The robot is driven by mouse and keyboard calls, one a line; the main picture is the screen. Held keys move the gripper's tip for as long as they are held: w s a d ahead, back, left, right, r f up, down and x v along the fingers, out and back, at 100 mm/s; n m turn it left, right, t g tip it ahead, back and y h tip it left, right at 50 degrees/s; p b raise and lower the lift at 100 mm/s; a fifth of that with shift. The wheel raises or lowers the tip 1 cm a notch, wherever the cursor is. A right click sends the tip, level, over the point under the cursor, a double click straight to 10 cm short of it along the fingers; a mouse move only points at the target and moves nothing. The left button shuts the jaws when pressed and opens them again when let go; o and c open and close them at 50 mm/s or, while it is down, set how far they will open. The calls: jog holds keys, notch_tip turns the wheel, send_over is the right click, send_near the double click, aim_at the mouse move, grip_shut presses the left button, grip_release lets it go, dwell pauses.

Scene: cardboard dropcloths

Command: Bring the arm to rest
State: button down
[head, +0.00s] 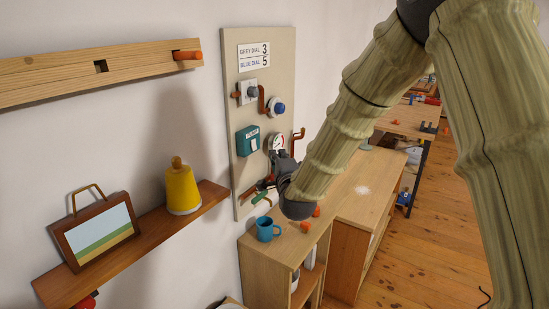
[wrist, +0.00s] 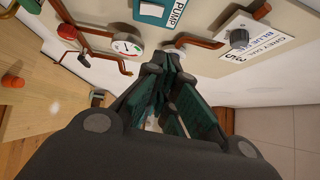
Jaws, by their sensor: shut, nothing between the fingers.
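My gripper (head: 283,163) is at the end of my raised arm, in front of the lower part of a beige wall panel (head: 233,150). In the wrist view my gripper (wrist: 163,62) is shut and empty, its fingers pointing toward the panel. Whether the fingertips touch the panel or its pipes, I cannot tell. In the head view my gripper and forearm hide part of the panel's lower right.
The panel carries a grey dial (head: 252,92), a blue dial (head: 279,107), a teal pump box (head: 248,140), a gauge (head: 277,142) and copper pipes. Below stands a wooden cabinet (head: 258,254) with a blue mug (head: 266,229). A shelf (head: 150,244) holds a yellow object (head: 182,190) and a framed picture (head: 97,232).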

jog(key=shift+s, duration=0.6)
jog(key=s+d+f+n+g, duration=0.25)
jog(key=s+f, duration=0.45)
jog(key=f, duration=0.5)
jog(key=s+d+f+n+g, duration=0.2)
jog(key=s+f+n+g, duration=0.3)
jog(key=f, duration=0.8)
jog(key=s+d+f+n+g, duration=0.1)
jog(key=s+d+f+g, duration=0.15)
jog(key=s+f, duration=0.75)
jog(key=s+d+f+n+g, duration=0.2)
jog(key=s+f, duration=0.4)
jog(key=s, duration=0.5)
jog(key=s+d+f+n+g+h, duration=0.1)
jog(key=s+d+f+n+g, duration=0.2)
jog(key=s+f, duration=0.3)
jog(key=s+d+f+n+g+h, duration=0.1)
jog(key=s+d+f+n+g, duration=0.2)
jog(key=s, duration=1.3)
notch_tip(320, 180, down, 3)
jog(key=shift+r, duration=0.1)
